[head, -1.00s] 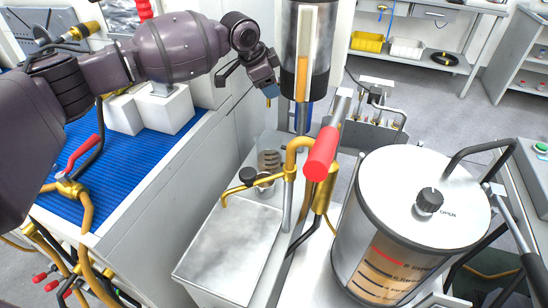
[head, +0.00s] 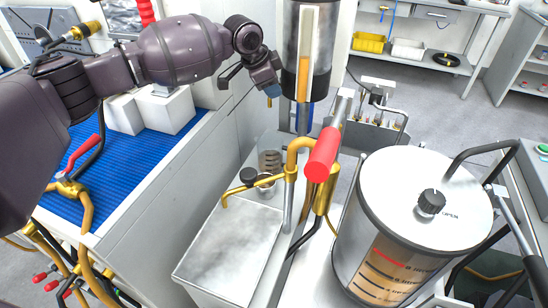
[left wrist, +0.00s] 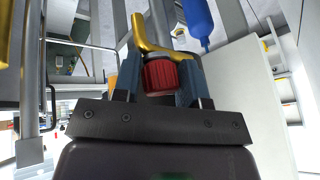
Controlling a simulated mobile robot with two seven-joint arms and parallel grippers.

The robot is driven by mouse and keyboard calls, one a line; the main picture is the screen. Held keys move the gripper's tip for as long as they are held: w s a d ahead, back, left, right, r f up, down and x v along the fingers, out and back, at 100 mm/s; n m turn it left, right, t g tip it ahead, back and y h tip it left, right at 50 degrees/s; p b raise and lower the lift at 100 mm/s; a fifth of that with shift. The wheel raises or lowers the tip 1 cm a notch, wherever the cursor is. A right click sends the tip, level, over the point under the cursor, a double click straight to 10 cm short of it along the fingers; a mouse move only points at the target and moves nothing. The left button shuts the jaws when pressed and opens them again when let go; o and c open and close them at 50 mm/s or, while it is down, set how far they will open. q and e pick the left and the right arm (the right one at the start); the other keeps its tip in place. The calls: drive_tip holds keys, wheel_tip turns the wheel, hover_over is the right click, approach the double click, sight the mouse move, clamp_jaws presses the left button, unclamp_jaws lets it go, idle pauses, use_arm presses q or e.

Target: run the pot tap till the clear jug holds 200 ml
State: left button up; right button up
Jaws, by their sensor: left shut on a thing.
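My left gripper (head: 268,86) is beside the tall metal pot (head: 291,25) with an orange-filled sight strip at the top centre of the head view. In the left wrist view, my left gripper (left wrist: 158,85) is shut on a red ridged knob (left wrist: 161,75) below a curved brass spout (left wrist: 148,38), which I take for the pot tap. The knob is hidden in the head view. The clear jug (head: 270,160) with dark marks stands low beneath the pot, partly behind a brass pipe. Its liquid level is too small to tell. My right gripper is not in view.
A large lidded graduated vessel (head: 412,200) stands at the right. A bare metal plate (head: 228,254) lies front centre. A blue mat (head: 122,165) is left.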

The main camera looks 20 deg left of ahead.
use_arm(q)
drive_tip(key=shift+a+f+m+g+h+b, duration=0.1)
drive_tip(key=shift+f+m+g+h+b, duration=0.3)
drive_tip(key=shift+m, duration=0.4)
drive_tip(key=shift+m+g+b, duration=0.3)
drive_tip(key=shift+m+b, duration=0.15)
drive_tip(key=shift+m, duration=0.35)
drive_tip(key=shift+r+m+h, duration=0.35)
drive_tip(key=shift+m+h, duration=0.05)
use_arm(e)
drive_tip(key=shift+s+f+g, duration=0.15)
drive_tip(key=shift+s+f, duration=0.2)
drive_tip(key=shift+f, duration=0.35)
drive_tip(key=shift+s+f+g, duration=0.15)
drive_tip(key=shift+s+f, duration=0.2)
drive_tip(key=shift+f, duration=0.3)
use_arm(q)
drive_tip(key=shift+f+m+b, duration=0.15)
drive_tip(key=shift+m+b, duration=0.2)
drive_tip(key=shift+m, duration=0.05)
drive_tip(key=shift+m+g, duration=0.3)
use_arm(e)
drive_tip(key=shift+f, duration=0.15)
use_arm(q)
drive_tip(key=shift+d, duration=0.2)
